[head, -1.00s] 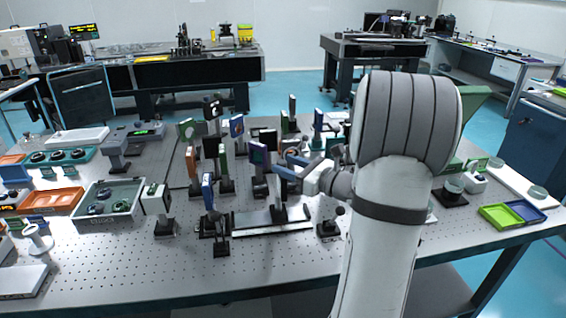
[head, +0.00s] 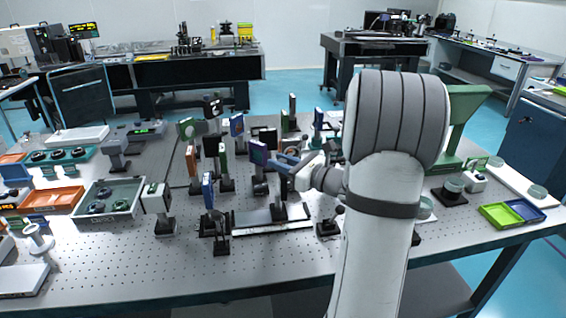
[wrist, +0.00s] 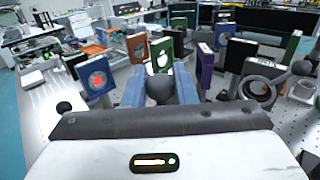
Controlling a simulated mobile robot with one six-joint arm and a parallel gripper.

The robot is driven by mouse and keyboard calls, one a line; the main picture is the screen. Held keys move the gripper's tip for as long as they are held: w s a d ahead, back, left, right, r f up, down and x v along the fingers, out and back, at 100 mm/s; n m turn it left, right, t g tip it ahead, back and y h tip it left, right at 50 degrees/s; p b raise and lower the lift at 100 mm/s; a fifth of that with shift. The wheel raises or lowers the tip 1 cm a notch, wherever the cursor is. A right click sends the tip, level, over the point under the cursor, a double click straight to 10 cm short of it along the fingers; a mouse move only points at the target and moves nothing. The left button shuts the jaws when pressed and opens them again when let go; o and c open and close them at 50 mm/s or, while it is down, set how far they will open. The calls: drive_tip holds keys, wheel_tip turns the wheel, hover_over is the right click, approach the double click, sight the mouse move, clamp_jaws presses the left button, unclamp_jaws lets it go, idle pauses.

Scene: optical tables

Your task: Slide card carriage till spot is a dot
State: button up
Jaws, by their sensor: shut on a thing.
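My gripper (head: 287,166) is over the middle of the perforated table in the head view. In the wrist view its blue fingers (wrist: 159,91) are closed around a dark round knob (wrist: 160,87). In the head view a dark carriage (head: 279,212) with an upright post stands on a pale rail (head: 262,226) below my gripper. My gripper hides the upper part of the post. A green card (wrist: 163,57) with a white patch shows just beyond the fingers in the wrist view. A black card (head: 212,106) with a white mark stands at the back. I cannot tell which mark is the spot.
Several cards on posts crowd around my gripper, including a blue card (head: 208,189) left of the rail and a blue card with a red disc (wrist: 97,78).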

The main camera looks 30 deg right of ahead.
drive_tip(key=shift+d, duration=0.1)
clamp_jaws()
drive_tip(key=shift+s+d, duration=0.35)
drive_tip(key=shift+d, duration=0.55)
drive_tip(key=o, duration=0.5)
unclamp_jaws()
drive_tip(key=shift+w+a, duration=0.1)
drive_tip(key=shift+a, duration=0.05)
drive_tip(key=o, duration=0.4)
drive_tip(key=shift+o, duration=0.2)
drive_tip(key=v, duration=0.8)
drive_tip(key=shift+b, duration=0.4)
